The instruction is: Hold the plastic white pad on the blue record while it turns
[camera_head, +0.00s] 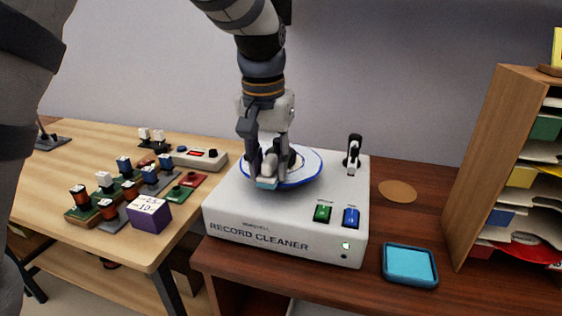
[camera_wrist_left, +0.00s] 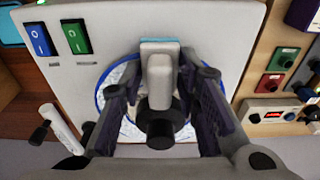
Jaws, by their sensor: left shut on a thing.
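The record (camera_head: 311,163) is a disc with a blue rim and pale face. It lies on top of the white record cleaner (camera_head: 285,235); its rim also shows in the left wrist view (camera_wrist_left: 103,82). My left gripper (camera_head: 268,172) points down over the record and is shut on the white pad (camera_wrist_left: 159,70), its fingers on either side. The pad has a white grip and a light blue base (camera_head: 266,184). The base is over the record's near edge; whether it touches cannot be told. The gripper hides part of the record. My right gripper is not in view.
The cleaner has a green switch (camera_head: 322,212), a blue switch (camera_head: 351,217) and a small black-and-white arm (camera_head: 353,155). A blue tray (camera_head: 409,283) and a round coaster (camera_head: 397,191) lie right. Several electrical parts and a purple box (camera_head: 149,214) crowd the left table.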

